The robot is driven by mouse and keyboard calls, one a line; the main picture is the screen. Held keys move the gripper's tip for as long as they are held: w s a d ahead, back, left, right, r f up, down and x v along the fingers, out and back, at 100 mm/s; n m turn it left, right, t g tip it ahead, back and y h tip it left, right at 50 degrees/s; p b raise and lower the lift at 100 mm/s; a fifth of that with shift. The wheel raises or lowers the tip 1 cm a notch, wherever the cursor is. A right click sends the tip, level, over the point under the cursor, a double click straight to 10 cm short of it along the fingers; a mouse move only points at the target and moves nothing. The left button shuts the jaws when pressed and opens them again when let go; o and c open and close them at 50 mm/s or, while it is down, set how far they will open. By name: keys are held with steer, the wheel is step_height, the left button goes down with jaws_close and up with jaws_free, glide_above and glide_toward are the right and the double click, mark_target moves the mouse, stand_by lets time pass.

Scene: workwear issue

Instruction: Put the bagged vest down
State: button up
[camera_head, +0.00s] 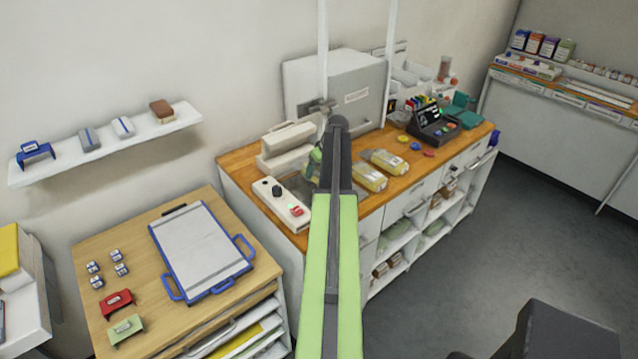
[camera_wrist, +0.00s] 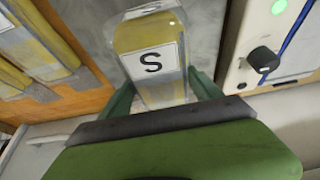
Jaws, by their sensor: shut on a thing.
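In the wrist view, a bagged vest (camera_wrist: 150,40) in clear plastic shows yellow fabric and a white label with a black S. My gripper (camera_wrist: 160,92) is shut on it, with a green finger on each side of the bag. In the head view my gripper (camera_head: 316,160) is over the wooden counter (camera_head: 412,178), next to the white control box, and is mostly hidden by my arm. Whether the bag touches the surface below is not clear. Two other yellow bagged packs (camera_head: 368,177) and (camera_head: 388,161) lie on the counter to the right.
A white control box (camera_head: 281,203) with a black knob and buttons stands just left of my gripper. Behind are a white sealer-like device (camera_head: 286,142) and a grey cabinet (camera_head: 345,88). A black device (camera_head: 432,126) stands at the right.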

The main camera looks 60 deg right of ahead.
step_height(320, 180, down, 4)
steer(key=b, duration=0.4)
steer(key=shift+f, duration=0.2)
steer(key=shift+s+r, duration=0.1)
steer(key=shift+r, duration=0.15)
steer(key=shift+f, duration=0.25)
steer(key=o, duration=1.5)
steer(key=shift+r, duration=0.1)
steer(key=shift+c, duration=0.2)
steer(key=p+v, duration=0.5)
steer(key=v, duration=0.1)
steer(key=p+v, duration=0.5)
steer(key=shift+r+p, duration=0.4)
steer(key=shift+r, duration=0.05)
steer(key=shift+s+a+r+p, duration=0.1)
steer(key=shift+r+p, duration=0.2)
steer(key=shift+f, duration=0.1)
